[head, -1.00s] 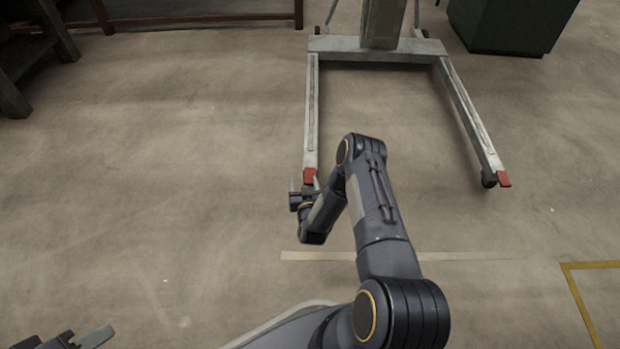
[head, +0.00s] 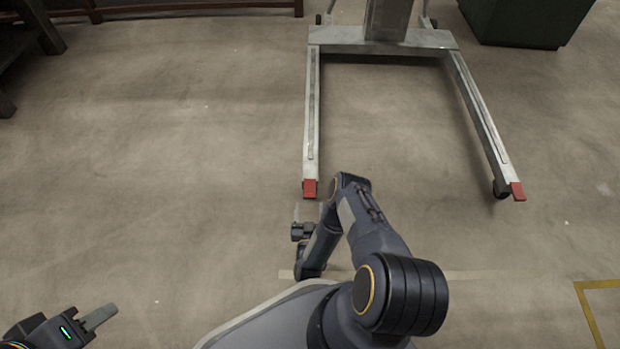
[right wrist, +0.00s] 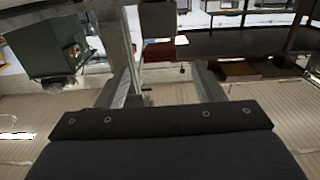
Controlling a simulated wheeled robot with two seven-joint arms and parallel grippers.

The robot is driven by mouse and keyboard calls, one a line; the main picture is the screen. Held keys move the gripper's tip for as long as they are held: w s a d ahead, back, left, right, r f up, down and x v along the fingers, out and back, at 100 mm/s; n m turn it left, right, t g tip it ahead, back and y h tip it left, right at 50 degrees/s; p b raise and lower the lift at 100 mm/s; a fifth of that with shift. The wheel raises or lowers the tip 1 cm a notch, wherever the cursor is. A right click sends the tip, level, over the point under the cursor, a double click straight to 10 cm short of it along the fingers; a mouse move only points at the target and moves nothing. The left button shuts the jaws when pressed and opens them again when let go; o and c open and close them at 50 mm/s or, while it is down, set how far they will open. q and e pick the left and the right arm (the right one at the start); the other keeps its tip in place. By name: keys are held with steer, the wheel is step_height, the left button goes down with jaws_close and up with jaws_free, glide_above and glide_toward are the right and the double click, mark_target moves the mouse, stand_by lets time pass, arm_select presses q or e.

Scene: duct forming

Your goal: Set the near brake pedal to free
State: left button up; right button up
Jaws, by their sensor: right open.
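A grey wheeled lift frame (head: 380,42) stands with its two legs pointing toward me. A red pedal (head: 310,188) is at the tip of the left leg, and another red pedal (head: 517,191) is at the tip of the right leg. I cannot tell either pedal's setting. My right gripper (head: 308,213) is low over the floor, just short of the left-leg pedal, with a small gap in the picture. In the right wrist view its two fingers (right wrist: 167,88) are apart with nothing held. My left gripper (head: 92,322) is at the lower left; only one finger shows clearly.
A dark green cabinet (head: 525,22) stands at the back right. Dark furniture (head: 35,25) is at the upper left. A yellow floor line (head: 590,310) and a pale strip (head: 460,275) mark the floor. The floor left of the lift and between its legs is clear.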

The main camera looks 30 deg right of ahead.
mark_target(310, 191)
steer(key=b+x, duration=0.2)
steer(key=x, duration=0.5)
steer(key=shift+d+f+b, duration=0.1)
steer(key=shift+b, duration=0.3)
steer(key=shift+w+d, duration=0.25)
steer(key=shift+w, duration=0.25)
jaws_close()
step_height(310, 191, up, 2)
steer(key=g+p, duration=0.1)
steer(key=p, duration=0.1)
steer(key=g+y+p, duration=0.1)
steer(key=p, duration=0.2)
steer(key=shift+r+g+y, duration=0.2)
steer(key=shift+g+y, duration=0.1)
steer(key=shift+g, duration=0.1)
steer(key=shift+w+r+g+y+p, duration=0.2)
steer(key=shift+g+y+p, duration=0.4)
steer(key=shift+g+p, duration=0.4)
steer(key=shift+d+r+g+y+p, duration=0.15)
steer(key=shift+g+y+p, duration=0.25)
steer(key=shift+g+p, duration=0.2)
